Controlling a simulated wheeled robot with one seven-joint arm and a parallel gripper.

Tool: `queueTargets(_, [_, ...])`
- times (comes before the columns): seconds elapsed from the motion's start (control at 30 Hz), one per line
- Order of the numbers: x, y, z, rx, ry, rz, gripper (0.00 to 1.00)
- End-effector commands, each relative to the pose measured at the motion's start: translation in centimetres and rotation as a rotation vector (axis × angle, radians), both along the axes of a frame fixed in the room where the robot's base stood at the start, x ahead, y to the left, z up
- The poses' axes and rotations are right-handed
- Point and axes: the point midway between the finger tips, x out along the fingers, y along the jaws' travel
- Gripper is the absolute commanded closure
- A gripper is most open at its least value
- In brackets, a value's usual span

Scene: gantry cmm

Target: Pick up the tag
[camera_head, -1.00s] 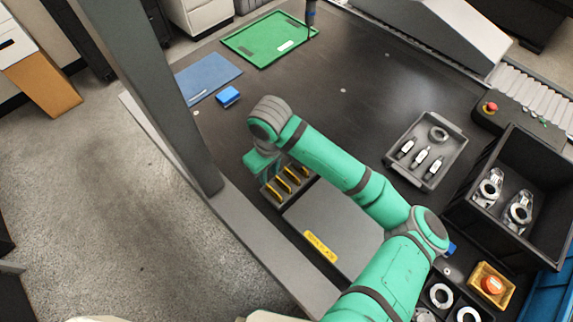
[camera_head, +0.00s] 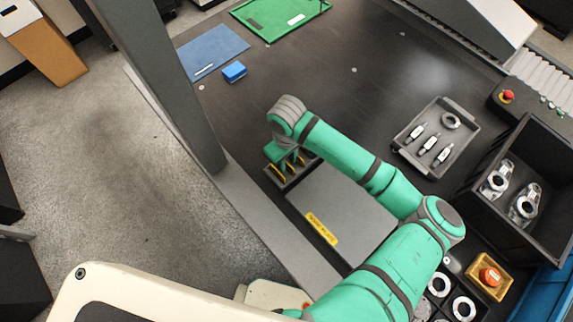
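A flat yellow label (camera_head: 322,229) with dark print lies on the grey panel (camera_head: 345,205) in front of the rack. I cannot tell which of these is the task's tag. My gripper (camera_head: 287,161) points down at the rack and covers part of the tags. My wrist and arm hide its fingers, so whether it is open, shut or touching a tag does not show.
A blue block (camera_head: 234,71) lies near a blue mat (camera_head: 207,55) and a green mat (camera_head: 262,25). A grey post (camera_head: 165,80) rises left of the rack. To the right are a grey tray (camera_head: 470,150) and a black bin (camera_head: 500,226). The dark table between is clear.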

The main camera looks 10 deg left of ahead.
Motion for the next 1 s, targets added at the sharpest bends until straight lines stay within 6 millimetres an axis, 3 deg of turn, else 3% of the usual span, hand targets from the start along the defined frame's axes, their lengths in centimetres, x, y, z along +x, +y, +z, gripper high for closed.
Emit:
queueTargets(0.13, [-0.1, 0.1, -1.4, 0.0, 0.002, 0.0, 0.74])
queueTargets(0.4, [0.0, 0.1, -1.8, 0.001, 0.001, 0.0, 0.74])
queueTargets(0.53, [0.0, 0.1, -1.8, 0.001, 0.001, 0.0, 1.0])
queueTargets(1.0, [-0.1, 0.1, -1.3, -0.002, 0.004, 0.0, 1.0])
